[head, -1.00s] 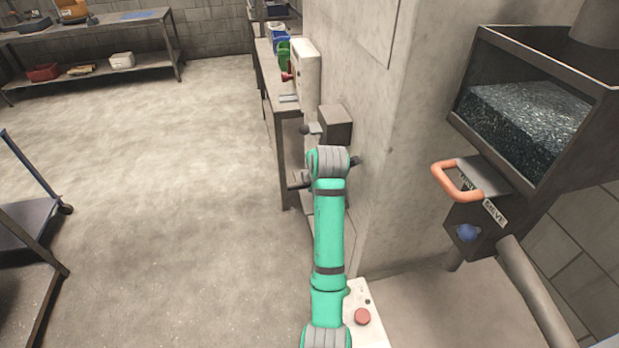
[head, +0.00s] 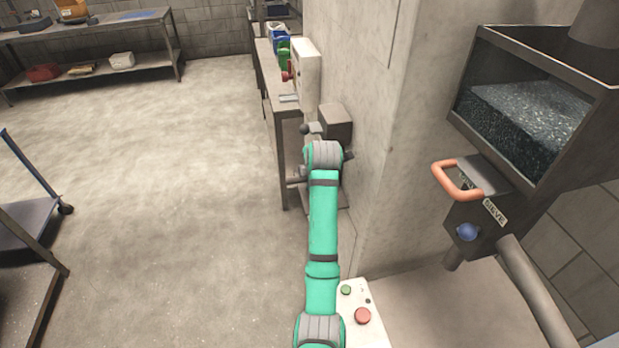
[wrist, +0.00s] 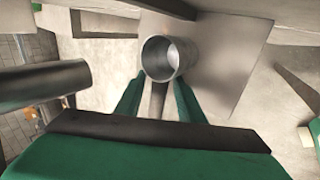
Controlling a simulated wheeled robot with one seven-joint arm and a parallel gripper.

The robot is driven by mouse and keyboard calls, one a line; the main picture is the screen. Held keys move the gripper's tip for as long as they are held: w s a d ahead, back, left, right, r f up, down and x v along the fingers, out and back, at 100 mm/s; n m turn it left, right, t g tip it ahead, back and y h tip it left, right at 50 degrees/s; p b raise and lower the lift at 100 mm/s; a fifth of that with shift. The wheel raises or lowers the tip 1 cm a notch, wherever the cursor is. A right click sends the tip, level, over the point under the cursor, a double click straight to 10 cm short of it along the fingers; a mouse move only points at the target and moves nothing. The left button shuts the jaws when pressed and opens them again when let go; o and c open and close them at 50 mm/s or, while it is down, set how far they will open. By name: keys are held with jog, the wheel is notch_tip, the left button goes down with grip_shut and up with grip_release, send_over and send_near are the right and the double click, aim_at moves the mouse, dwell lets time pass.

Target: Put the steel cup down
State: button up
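In the wrist view the steel cup (wrist: 161,59) is a shiny round metal cup. Its open mouth faces the camera. My gripper (wrist: 157,84) has two green fingers, one along each side of the cup, and their tips meet its wall. The gripper looks shut on the cup. A flat grey metal surface (wrist: 215,70) shows behind the cup; I cannot tell whether the cup touches it. In the head view my green arm reaches forward beside the concrete pillar, and it hides the cup and fingers.
A pillar (head: 355,130) stands right of my arm, with a grey box (head: 334,124) on its side. A long bench (head: 268,75) lies beyond. A sieve machine (head: 480,205) with an orange handle is at right. A control panel (head: 362,318) is near. Open floor (head: 170,180) lies left.

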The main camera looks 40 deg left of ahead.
jog(key=shift+r, duration=0.15)
jog(key=shift+d+r, duration=0.1)
jog(key=shift+r, duration=0.2)
jog(key=v, duration=1.1)
jog(key=shift+s, duration=0.2)
jog(key=shift+d, duration=0.15)
